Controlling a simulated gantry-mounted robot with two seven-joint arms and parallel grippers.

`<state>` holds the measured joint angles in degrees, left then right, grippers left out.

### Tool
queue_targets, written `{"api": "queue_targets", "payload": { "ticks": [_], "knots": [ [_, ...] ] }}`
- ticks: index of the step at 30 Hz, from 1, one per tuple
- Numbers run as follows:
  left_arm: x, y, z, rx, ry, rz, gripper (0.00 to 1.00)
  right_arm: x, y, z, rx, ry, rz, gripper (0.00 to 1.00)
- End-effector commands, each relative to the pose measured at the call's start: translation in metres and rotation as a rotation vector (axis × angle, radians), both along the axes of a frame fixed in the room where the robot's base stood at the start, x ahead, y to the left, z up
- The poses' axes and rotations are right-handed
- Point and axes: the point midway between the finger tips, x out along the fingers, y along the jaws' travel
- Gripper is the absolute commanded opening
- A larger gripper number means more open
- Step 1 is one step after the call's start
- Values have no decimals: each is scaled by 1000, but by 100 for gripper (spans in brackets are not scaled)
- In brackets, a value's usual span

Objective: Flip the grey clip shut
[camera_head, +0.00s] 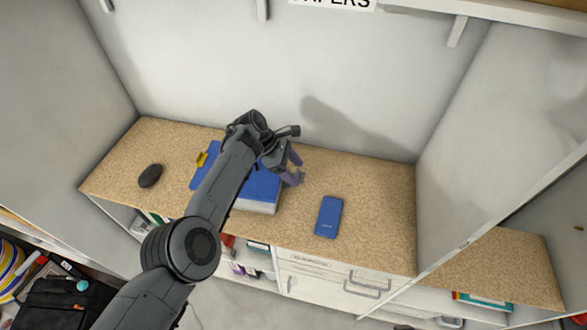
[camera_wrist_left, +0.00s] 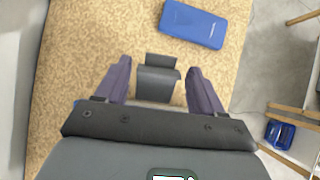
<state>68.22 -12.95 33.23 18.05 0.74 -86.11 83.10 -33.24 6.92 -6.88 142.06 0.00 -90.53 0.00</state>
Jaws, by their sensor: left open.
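The grey clip (camera_wrist_left: 157,84) shows in the left wrist view between my left gripper's two purple fingers. Its narrower upper flap stands apart from the wider lower part, and it looks open. My left gripper (camera_wrist_left: 158,86) is open, one finger on each side of the clip, with a visible gap on both sides. In the head view my left gripper (camera_head: 294,168) is at the right end of a blue book or box (camera_head: 262,188), just above the shelf. My arm hides part of the blue book. I cannot tell what the clip is attached to. My right gripper is not in view.
A blue phone (camera_head: 328,216) lies on the cork-coloured shelf (camera_head: 375,205), right of the gripper. A black mouse (camera_head: 150,175) lies at the left. A yellow item (camera_head: 201,159) is at the book's left. White walls close the back and sides. The shelf's right part is clear.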

Motion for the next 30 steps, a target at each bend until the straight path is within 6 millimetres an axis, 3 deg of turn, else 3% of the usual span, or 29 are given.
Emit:
{"api": "queue_targets", "payload": {
  "ticks": [8, 18, 30],
  "knots": [
    [2, 17, 28, 0, -3, 2, 68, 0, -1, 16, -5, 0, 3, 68],
    [5, 50, 69, 1, -4, 2, 68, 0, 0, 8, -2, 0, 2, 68],
    [6, 62, 88, 0, -1, 0, 68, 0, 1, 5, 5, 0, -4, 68]
  ]
}}
